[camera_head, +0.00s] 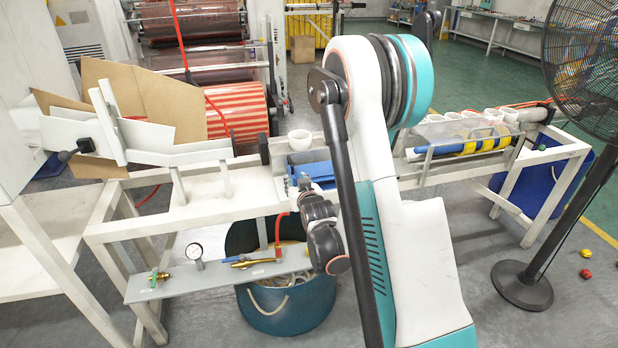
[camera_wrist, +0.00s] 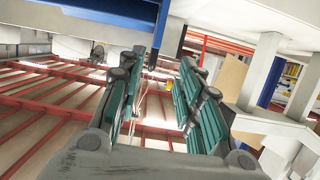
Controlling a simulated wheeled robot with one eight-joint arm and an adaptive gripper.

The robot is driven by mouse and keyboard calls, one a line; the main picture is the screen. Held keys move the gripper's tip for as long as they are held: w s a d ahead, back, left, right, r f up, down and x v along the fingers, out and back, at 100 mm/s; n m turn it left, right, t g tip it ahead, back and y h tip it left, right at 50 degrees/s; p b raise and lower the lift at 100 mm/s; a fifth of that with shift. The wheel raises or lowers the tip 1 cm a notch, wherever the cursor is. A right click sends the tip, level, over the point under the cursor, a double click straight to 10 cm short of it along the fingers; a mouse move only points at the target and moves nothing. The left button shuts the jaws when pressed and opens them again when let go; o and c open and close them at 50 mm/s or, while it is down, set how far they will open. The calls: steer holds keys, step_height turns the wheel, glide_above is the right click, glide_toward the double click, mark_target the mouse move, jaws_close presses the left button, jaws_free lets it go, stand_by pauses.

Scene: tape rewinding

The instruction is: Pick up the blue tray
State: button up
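The blue tray (camera_head: 319,172) sits on the white frame in the middle of the head view, with a grey-blue roller-like part over it. My arm hides its right part. My gripper (camera_head: 303,183) is at the tray's near edge; touching or apart cannot be told. In the wrist view my gripper (camera_wrist: 163,75) has its two green-padded fingers apart, with nothing visible between them. A blue and white shape crosses the top left of the wrist view; I cannot tell whether it is the tray.
The white frame (camera_head: 225,205) runs across the scene. Below it are a grey shelf (camera_head: 215,278) with a gauge and brass fittings, and a dark blue-green tub (camera_head: 290,310). A black fan (camera_head: 580,60) stands at right. White cups and a blue-and-yellow roll (camera_head: 470,147) lie on the right end.

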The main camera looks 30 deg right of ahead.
mark_target(292, 176)
steer(key=x, duration=0.7)
steer(key=shift+w+d+f, duration=0.1)
steer(key=shift+w+f, duration=0.05)
steer(key=shift+w, duration=0.1)
steer(key=b+x, duration=0.1)
steer(key=x, duration=0.1)
steer(key=b+x, duration=0.1)
steer(key=x, duration=0.2)
steer(key=shift+d, duration=0.4)
steer(key=shift+w, duration=0.3)
steer(key=shift+d, duration=0.1)
jaws_close()
